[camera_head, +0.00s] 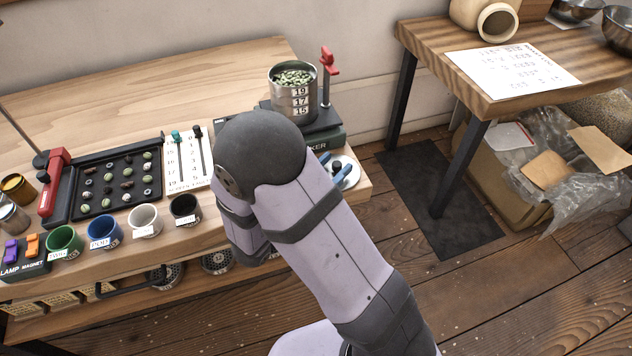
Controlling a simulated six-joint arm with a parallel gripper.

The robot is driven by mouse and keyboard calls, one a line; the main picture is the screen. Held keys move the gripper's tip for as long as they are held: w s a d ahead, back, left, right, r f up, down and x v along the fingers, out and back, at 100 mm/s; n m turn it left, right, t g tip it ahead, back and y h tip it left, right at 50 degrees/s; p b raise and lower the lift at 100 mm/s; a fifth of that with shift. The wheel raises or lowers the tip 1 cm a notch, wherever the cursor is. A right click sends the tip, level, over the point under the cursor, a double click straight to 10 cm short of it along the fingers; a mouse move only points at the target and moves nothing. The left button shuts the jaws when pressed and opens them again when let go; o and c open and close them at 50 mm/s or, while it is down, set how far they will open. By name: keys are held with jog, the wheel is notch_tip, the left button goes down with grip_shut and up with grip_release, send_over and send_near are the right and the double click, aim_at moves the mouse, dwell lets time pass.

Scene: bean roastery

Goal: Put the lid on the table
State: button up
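A round pale disc with a black knob (350,178), which looks like the lid, shows at the right end of the wooden table (180,75), near its edge. Two blue fingers of my gripper (335,166) are at the knob, one on each side. I cannot tell whether they clamp it or only stand around it, nor whether the disc touches the table. My arm hides the rest of the gripper. Behind it, an open metal sieve stack (293,102) marked 19, 17, 15 holds green beans and has no lid on it.
The stack stands on a dark shaker base (324,128) beside a red-handled post (328,75). A black bean tray (118,183), a slider board (187,158) and several coloured cups (145,220) fill the front left. The table's back left is clear.

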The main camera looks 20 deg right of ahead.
jog(key=shift+v, duration=3.05)
